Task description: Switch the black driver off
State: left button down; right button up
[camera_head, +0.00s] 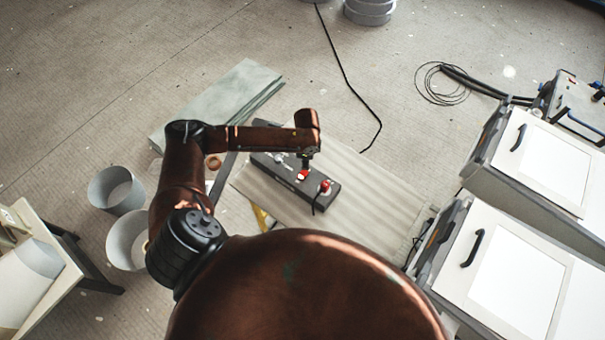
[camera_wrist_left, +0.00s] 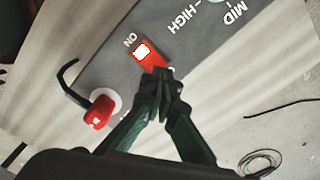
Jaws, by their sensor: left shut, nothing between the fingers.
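The black driver (camera_head: 325,191) is a long dark box lying on a pale ribbed board. In the left wrist view its dark top (camera_wrist_left: 110,40) carries the words ON, HIGH and MID. A red rocker switch (camera_wrist_left: 146,54) has a white patch at its ON end. My left gripper (camera_wrist_left: 158,76) is shut and empty, its fingertips at the switch's end away from ON. I cannot tell whether they touch it. In the head view the left gripper (camera_head: 306,162) points down just above the switch (camera_head: 303,174). The switch's far end is partly hidden by the fingers. My right gripper is not in view.
The ribbed board (camera_head: 365,200) is bare to the right. Grey buckets (camera_head: 117,190) stand left, and white-lidded cases (camera_head: 510,270) stand right.

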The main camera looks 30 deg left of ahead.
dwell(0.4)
pick_arm(q)
jog(key=shift+f, duration=0.7)
dwell(0.4)
jog(key=shift+f+b, duration=0.35)
jog(key=shift+f, duration=0.1)
notch_tip(320, 180, up, 3)
jog(key=p, duration=0.2)
jog(key=shift+f+p, duration=0.15)
jog(key=shift+p, duration=0.25)
notch_tip(320, 180, up, 5)
jog(key=p, duration=0.5)
jog(key=shift+f, duration=0.2)
jog(key=shift+f, duration=0.1)
